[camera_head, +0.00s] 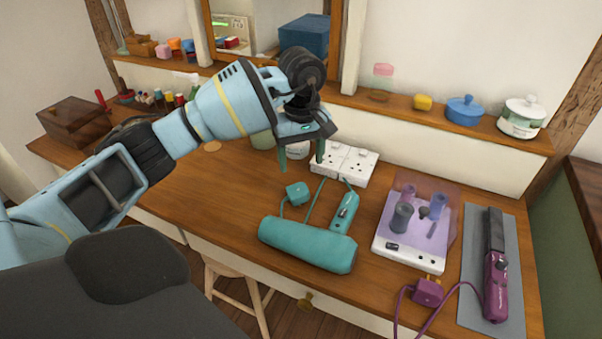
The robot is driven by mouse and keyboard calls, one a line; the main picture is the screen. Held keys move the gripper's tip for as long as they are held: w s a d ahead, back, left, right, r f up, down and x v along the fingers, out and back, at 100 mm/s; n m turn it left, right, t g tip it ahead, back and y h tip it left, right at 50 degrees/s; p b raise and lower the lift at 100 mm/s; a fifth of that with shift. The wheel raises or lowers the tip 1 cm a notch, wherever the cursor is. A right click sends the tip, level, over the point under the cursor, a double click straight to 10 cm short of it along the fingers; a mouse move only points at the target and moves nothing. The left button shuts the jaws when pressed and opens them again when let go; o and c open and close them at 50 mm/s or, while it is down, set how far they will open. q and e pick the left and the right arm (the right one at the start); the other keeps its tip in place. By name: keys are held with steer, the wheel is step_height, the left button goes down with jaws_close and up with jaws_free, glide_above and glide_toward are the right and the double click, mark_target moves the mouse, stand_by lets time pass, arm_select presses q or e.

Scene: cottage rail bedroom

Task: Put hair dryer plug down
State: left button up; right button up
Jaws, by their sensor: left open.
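The teal hair dryer (308,243) lies on the wooden dressing table, its handle pointing up and right. Its teal plug (297,192) rests on the table just behind the dryer's barrel, with the cord curving beside it. My left gripper (301,155) is open and empty, above and slightly behind the plug, with its fingers pointing down. The fingers are apart from the plug. A white double socket (346,163) sits behind the plug, partly covered by the gripper. My right gripper is not in view.
A purple hair straightener (495,275) lies on a grey mat (480,302) at the right. Its purple plug (428,292) is near the front edge. A white-based tray (405,256) holds purple rollers. The table left of the dryer (190,195) is clear.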

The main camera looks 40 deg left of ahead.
arm_select(q)
steer(key=shift+r, duration=2.35)
steer(key=shift+f, duration=0.1)
